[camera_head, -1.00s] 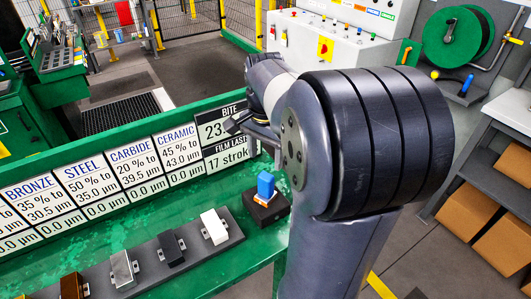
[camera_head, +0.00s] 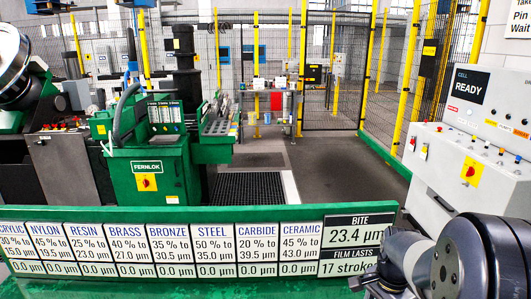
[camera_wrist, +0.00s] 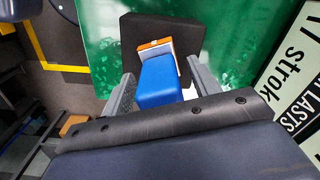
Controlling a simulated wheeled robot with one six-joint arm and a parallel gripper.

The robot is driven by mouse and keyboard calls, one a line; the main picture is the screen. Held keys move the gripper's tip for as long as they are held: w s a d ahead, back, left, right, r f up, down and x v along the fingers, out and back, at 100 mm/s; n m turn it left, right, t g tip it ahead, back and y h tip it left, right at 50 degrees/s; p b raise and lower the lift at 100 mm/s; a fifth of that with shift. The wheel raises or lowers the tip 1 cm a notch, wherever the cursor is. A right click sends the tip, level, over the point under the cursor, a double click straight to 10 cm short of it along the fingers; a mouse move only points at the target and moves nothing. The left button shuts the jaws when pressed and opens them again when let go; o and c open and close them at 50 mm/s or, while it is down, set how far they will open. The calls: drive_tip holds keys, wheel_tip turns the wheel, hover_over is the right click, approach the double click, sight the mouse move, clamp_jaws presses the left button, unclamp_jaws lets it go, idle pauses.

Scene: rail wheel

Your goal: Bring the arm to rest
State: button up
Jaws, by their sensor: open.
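My arm (camera_head: 462,262) shows at the lower right of the head view, with my gripper (camera_head: 368,284) low beside the right end of the sign board, partly cut off by the lower edge. In the wrist view my gripper (camera_wrist: 160,72) is open, one finger on each side of a blue block (camera_wrist: 160,80). The blue block has an orange and white part at its far end and sits on a black pad (camera_wrist: 187,30). No contact between fingers and block shows, and the height gap is hard to tell. The blue block is out of the head view.
The sign board (camera_head: 180,242) with several material labels runs along the green bench (camera_wrist: 105,40). A white control cabinet (camera_head: 470,150) reading READY stands at the right. A green FERNLOK machine (camera_head: 150,175) stands at the left. Open floor (camera_head: 340,170) lies beyond, before a fence.

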wheel_tip(320, 180, down, 2)
drive_tip(key=shift+r, duration=1.85)
drive_tip(key=shift+f, duration=0.1)
